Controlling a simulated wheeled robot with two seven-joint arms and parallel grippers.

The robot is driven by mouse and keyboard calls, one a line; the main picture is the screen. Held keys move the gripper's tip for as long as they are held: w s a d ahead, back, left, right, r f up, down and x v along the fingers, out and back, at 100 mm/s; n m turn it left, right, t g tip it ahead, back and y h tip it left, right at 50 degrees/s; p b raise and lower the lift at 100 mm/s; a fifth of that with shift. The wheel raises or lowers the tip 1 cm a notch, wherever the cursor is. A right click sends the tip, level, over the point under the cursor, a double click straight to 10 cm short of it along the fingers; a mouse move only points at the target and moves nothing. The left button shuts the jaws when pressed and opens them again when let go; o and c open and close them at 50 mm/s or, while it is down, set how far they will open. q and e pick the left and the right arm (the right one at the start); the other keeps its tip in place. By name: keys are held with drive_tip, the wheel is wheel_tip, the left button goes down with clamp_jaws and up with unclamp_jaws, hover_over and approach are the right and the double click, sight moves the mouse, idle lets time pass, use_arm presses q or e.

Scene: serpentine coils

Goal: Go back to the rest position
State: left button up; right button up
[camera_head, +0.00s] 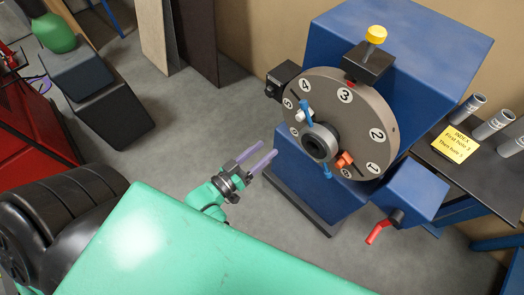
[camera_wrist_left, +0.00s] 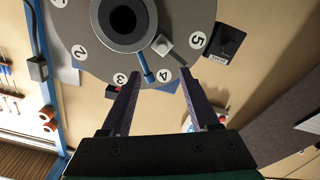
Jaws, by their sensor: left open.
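My left gripper (camera_head: 256,158) is open and empty, with its two purple-grey fingers apart, in front and to the left of the blue machine (camera_head: 420,52). In the left wrist view its fingers (camera_wrist_left: 157,98) point toward the lower part of the numbered dial. The dial also shows in the left wrist view (camera_wrist_left: 85,55). Blue pins and an orange-red piece (camera_head: 344,159) sit on the dial near the hub. The fingers appear apart from the dial. My right gripper is not in view.
A blue box with a red handle (camera_head: 378,232) sits at the machine's lower right. A dark table with grey tubes (camera_head: 466,108) and a yellow note (camera_head: 455,144) stands at the right. A green vase (camera_head: 54,34) on a dark stand is at the upper left. Grey floor (camera_head: 205,115) between is clear.

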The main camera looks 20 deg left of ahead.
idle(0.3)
use_arm(q)
drive_tip(key=s+a+f+m+g+y, duration=0.15)
drive_tip(key=s+a+f+g, duration=0.25)
drive_tip(key=f, duration=0.9)
drive_tip(key=s+a+f+g+y, duration=0.3)
drive_tip(key=a+f+g, duration=0.1)
drive_tip(key=f, duration=0.9)
drive_tip(key=s+a+f+g+y, duration=0.1)
drive_tip(key=s+f+g, duration=0.2)
drive_tip(key=s+f, duration=0.4)
drive_tip(key=s+a+f+m+g+y, duration=0.1)
drive_tip(key=s+a+f+g, duration=0.1)
drive_tip(key=s+f+g, duration=0.2)
drive_tip(key=s+f, duration=0.3)
drive_tip(key=s, duration=0.5)
drive_tip(key=shift+a+g, duration=0.15)
drive_tip(key=shift+g, duration=0.15)
drive_tip(key=shift+r, duration=0.1)
